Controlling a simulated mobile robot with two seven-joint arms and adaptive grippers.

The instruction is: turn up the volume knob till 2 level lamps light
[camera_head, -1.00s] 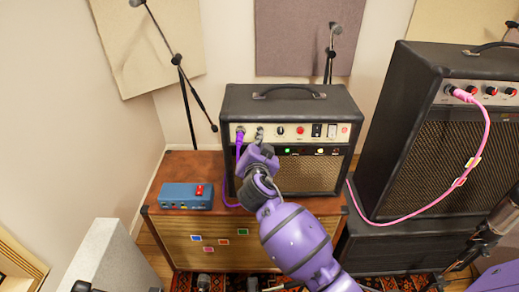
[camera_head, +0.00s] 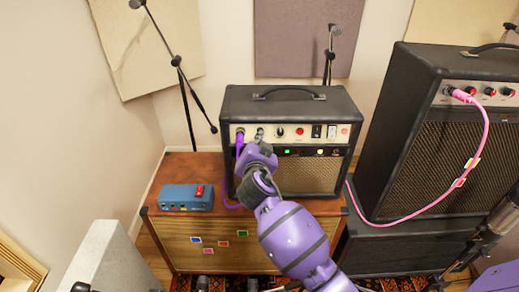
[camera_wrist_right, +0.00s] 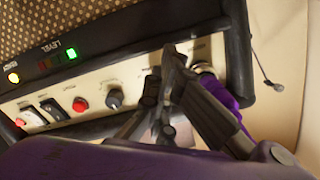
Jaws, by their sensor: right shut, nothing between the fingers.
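The amp (camera_head: 272,108) stands on a brown cabinet, with a row of controls on its cream front panel. In the wrist view, which shows the panel upside down, one green lamp (camera_wrist_right: 72,53) is lit by the LEVEL label, with dark lamps beside it. My right gripper (camera_head: 258,143) is at the panel's left part, by the purple cable's plug (camera_head: 239,137). Its fingers (camera_wrist_right: 164,82) are shut with nothing between them. They lie between the plug and a dark knob (camera_wrist_right: 115,97), covering part of the panel. Which control is volume is unreadable. My left gripper is out of view.
A red knob (camera_wrist_right: 81,104) and switches are farther along the panel. A blue pedal (camera_head: 186,197) sits on the cabinet (camera_head: 172,163). A larger amp (camera_head: 440,120) with a pink cable (camera_head: 483,150) stands at right. Mic stands are behind.

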